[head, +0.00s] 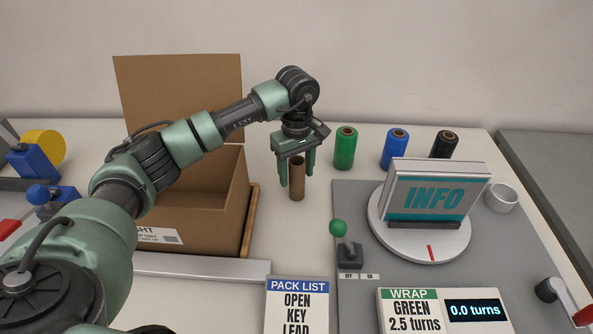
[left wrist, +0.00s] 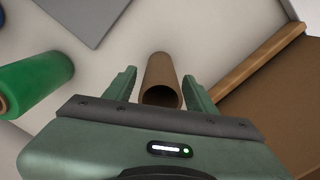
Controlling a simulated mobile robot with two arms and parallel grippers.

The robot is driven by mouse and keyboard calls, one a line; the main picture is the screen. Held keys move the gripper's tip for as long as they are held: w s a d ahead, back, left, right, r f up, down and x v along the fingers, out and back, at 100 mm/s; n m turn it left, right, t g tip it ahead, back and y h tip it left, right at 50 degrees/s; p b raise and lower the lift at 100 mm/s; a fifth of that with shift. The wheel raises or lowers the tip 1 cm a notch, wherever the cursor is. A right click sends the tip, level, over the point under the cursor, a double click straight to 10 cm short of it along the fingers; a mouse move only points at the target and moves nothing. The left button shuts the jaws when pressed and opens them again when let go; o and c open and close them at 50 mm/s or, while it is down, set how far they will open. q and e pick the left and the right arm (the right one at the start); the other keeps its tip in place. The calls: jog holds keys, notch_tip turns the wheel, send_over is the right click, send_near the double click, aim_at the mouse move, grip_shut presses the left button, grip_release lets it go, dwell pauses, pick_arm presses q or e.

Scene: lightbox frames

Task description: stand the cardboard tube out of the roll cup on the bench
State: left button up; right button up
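The brown cardboard tube (head: 297,181) is upright on the bench (head: 300,232), between the large box and the grey mat. My left gripper (head: 297,177) points down over it, one finger on each side. In the left wrist view the tube (left wrist: 160,78) sits between the fingertips (left wrist: 160,84), with a gap to each finger, so the gripper looks open. A white round cup (head: 501,197), likely the roll cup, stands at the right on the mat; no tube stands in it. My right gripper is not in view.
An open cardboard box (head: 200,205) stands left of the tube. Green (head: 345,148), blue (head: 394,149) and black (head: 444,145) rolls stand behind the mat. A green-knobbed lever (head: 346,246) stands at the mat's left.

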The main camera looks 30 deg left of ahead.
pick_arm(q)
jog(key=shift+r, duration=0.15)
notch_tip(320, 180, up, 11)
jog(key=shift+r+b, duration=0.1)
jog(key=shift+b, duration=0.95)
jog(key=shift+r, duration=0.4)
